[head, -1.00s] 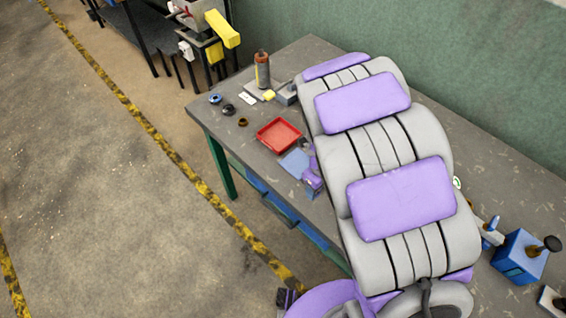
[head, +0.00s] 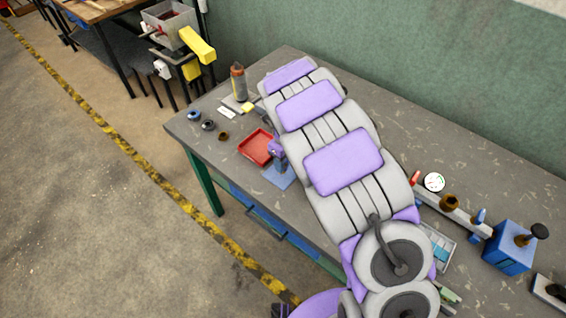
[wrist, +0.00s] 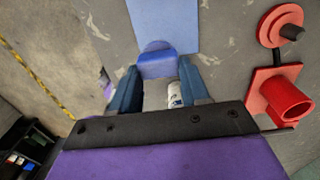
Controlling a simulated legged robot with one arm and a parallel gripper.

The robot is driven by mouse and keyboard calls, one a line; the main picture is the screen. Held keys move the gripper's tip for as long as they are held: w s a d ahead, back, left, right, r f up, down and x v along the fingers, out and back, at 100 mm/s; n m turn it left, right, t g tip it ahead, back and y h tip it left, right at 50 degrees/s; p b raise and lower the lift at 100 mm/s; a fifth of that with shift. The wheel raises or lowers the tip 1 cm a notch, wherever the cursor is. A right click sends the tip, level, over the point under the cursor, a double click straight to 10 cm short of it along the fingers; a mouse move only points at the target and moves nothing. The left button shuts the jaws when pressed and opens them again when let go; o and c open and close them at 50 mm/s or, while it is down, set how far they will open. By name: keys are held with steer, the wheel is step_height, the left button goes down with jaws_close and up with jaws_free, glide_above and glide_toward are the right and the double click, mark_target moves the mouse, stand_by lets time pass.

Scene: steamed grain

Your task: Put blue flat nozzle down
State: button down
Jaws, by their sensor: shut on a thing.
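The blue flat nozzle (wrist: 158,62) shows in the wrist view as a rounded blue piece between the fingertips. My gripper (wrist: 158,82) is shut on it, with one dark blue finger on each side. A flat light-blue mat (wrist: 165,22) lies beyond the nozzle, which overlaps its near edge in the picture; I cannot tell whether they touch. In the head view my gripper (head: 277,150) is beside the red tray, above the far end of the blue mat (head: 278,178). The nozzle is not discernible there.
The red tray (head: 256,147) stands left of my gripper. Several small rings, including a blue one (head: 194,115), and a bottle (head: 238,82) are farther back. A blue block (head: 510,251) stands at right. My arm covers much of the grey bench (head: 450,160).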

steer(key=shift+w+a+f, duration=0.1)
steer(key=shift+w+a, duration=0.05)
steer(key=shift+w, duration=0.35)
steer(key=shift+w+a+f, duration=0.1)
steer(key=shift+w, duration=0.4)
steer(key=shift+f+b, duration=0.6)
steer(key=shift+f, duration=1.15)
steer(key=shift+r, duration=0.1)
steer(key=c, duration=0.5)
jaws_free()
steer(key=shift+c, duration=0.2)
